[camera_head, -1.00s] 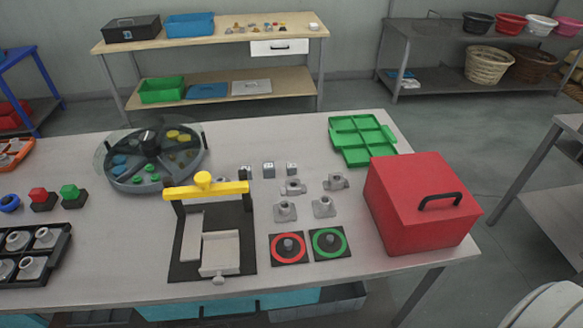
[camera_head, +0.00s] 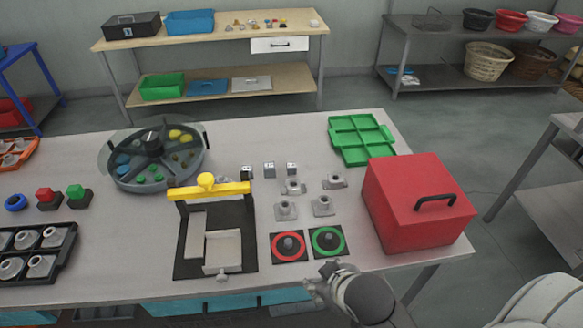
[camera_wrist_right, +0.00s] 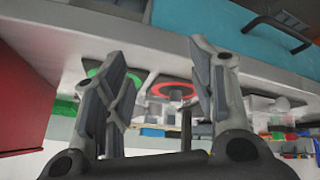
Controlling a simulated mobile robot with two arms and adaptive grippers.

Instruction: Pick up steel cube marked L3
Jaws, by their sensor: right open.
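My right gripper (camera_head: 322,282) is at the table's front edge, well in front of the cubes, and empty. In the right wrist view the right gripper (camera_wrist_right: 160,95) has its fingers spread apart, with nothing between them. My left gripper is not in view.
The yellow-barred fixture (camera_head: 208,190) stands left of the cubes. Several grey metal parts (camera_head: 286,210) and the red-ring (camera_head: 289,258) and green-ring (camera_head: 328,253) pads lie before them. A red box (camera_head: 415,215) stands right; a green tray (camera_head: 340,140) lies behind it.

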